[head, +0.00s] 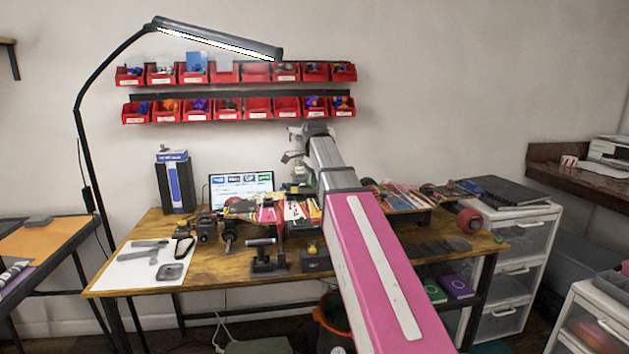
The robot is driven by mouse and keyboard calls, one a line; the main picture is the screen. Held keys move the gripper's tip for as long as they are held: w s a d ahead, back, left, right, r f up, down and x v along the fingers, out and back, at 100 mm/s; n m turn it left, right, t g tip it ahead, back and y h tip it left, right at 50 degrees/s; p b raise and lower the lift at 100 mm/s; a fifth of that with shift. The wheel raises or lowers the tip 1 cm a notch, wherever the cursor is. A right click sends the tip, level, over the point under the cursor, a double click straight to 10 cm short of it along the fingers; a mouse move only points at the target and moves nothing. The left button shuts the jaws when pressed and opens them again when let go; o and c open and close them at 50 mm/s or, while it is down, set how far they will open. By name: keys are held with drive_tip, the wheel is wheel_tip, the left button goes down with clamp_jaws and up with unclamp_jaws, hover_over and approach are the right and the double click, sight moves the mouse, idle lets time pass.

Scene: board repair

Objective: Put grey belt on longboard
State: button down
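The longboard (403,197) lies across the middle of the workbench, with colourful graphics on its deck and a red wheel (468,220) at its right end. My pink arm hides part of its middle. A dark looped strip (183,248) lies on the white mat (128,268) at the left of the bench. It may be the grey belt, but it is too small to be sure. My gripper (296,162) is raised above the back of the bench, over the longboard's middle and far from the mat. It is small and partly hidden, so its fingers are unclear.
Grey tools (150,244) and a dark grey flat item (171,271) share the mat. A laptop (241,187) and a blue-black box (175,182) stand at the back. A lamp (215,38) arches over the left. Red bins (257,106) line the wall. A drawer unit (520,250) stands right.

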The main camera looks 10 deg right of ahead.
sight(315, 205)
drive_tip(key=shift+f, duration=2.35)
drive_tip(key=shift+f, duration=0.6)
drive_tip(key=c, duration=1.3)
unclamp_jaws()
drive_tip(key=shift+c, duration=0.9)
drive_tip(key=shift+r, duration=0.1)
drive_tip(key=shift+r, duration=3.65)
